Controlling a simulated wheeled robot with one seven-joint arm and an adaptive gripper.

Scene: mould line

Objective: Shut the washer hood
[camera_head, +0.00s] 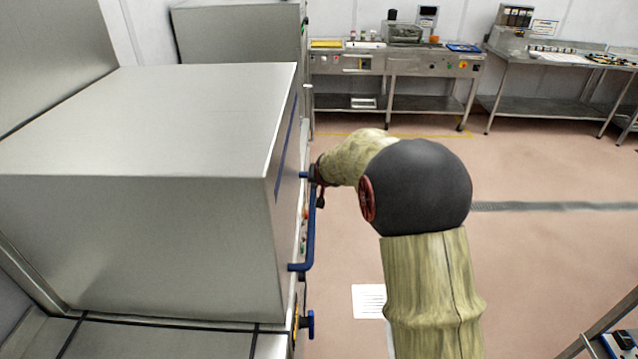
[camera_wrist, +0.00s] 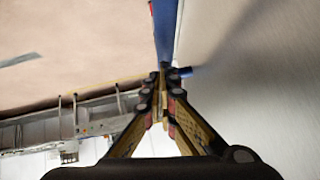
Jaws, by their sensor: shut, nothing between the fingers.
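The washer hood (camera_head: 150,120) is a large stainless-steel box at the left of the head view. Its lower edge is close to the steel deck; I cannot tell whether it is fully down. A blue bar handle (camera_head: 311,235) runs along its right-hand front face. My gripper (camera_head: 318,181) is at the far end of this handle, partly hidden by my own arm. In the wrist view my gripper (camera_wrist: 161,78) is shut and empty, its tips at or very near the blue handle (camera_wrist: 165,28). I cannot tell whether they touch it. The hood's steel face (camera_wrist: 265,80) fills the right side.
The steel deck (camera_head: 160,340) lies in front of the hood, with a small blue handle (camera_head: 308,324) below. A steel bench (camera_head: 400,65) and a table (camera_head: 560,75) with items stand at the back. The floor (camera_head: 550,260) to the right is mostly clear. A stand (camera_head: 605,330) is at lower right.

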